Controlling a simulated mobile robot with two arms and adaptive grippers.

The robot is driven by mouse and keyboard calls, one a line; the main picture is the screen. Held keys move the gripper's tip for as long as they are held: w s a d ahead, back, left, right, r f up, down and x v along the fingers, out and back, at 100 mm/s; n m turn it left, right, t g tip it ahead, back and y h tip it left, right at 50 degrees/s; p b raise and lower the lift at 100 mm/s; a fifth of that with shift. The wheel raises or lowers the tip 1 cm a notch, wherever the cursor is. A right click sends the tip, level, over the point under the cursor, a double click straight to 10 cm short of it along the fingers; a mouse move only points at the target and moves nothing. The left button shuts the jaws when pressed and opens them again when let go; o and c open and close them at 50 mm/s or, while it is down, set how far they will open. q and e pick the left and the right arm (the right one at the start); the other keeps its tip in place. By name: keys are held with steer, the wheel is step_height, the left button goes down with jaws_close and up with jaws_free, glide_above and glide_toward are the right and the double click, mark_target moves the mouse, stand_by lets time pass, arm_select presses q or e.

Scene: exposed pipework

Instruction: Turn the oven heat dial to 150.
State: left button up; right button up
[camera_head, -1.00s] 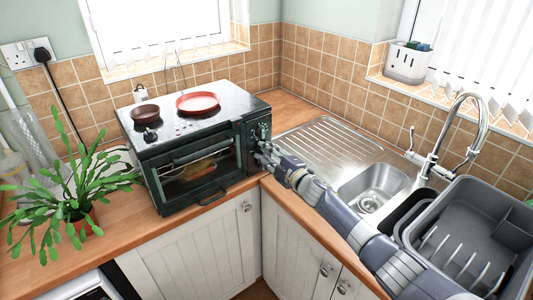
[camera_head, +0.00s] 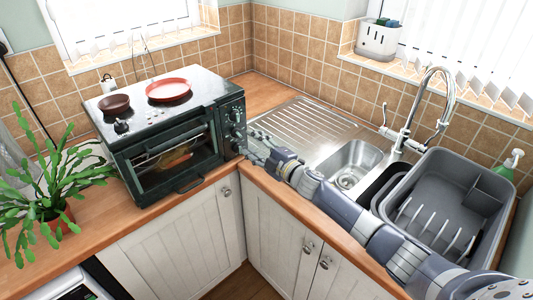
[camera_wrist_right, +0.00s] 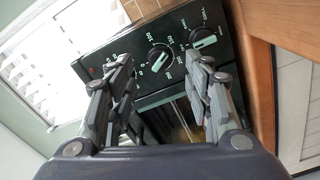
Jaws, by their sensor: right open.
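The dark mini oven (camera_head: 180,130) stands on the wooden counter, its control panel (camera_head: 235,118) at the right of its front. In the right wrist view the panel appears tilted, with the numbered heat dial (camera_wrist_right: 160,57) ahead of and between my fingers. Its numbers run around the knob; its exact setting is hard to read. A second dial with worded marks (camera_wrist_right: 203,38) sits to its right. My right gripper (camera_head: 256,146) is open beside the panel; in the wrist view its two fingers (camera_wrist_right: 161,68) are spread with nothing between them. My left gripper is not in view.
A red dish (camera_head: 169,90) and a brown bowl (camera_head: 114,104) sit on the oven top. A potted cactus (camera_head: 60,185) stands left of the oven. The sink (camera_head: 350,165), tap (camera_head: 437,100) and grey dish rack (camera_head: 450,205) lie to the right.

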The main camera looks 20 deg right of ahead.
steer(key=v, duration=0.6)
steer(key=shift+s, duration=0.1)
stand_by(0.3)
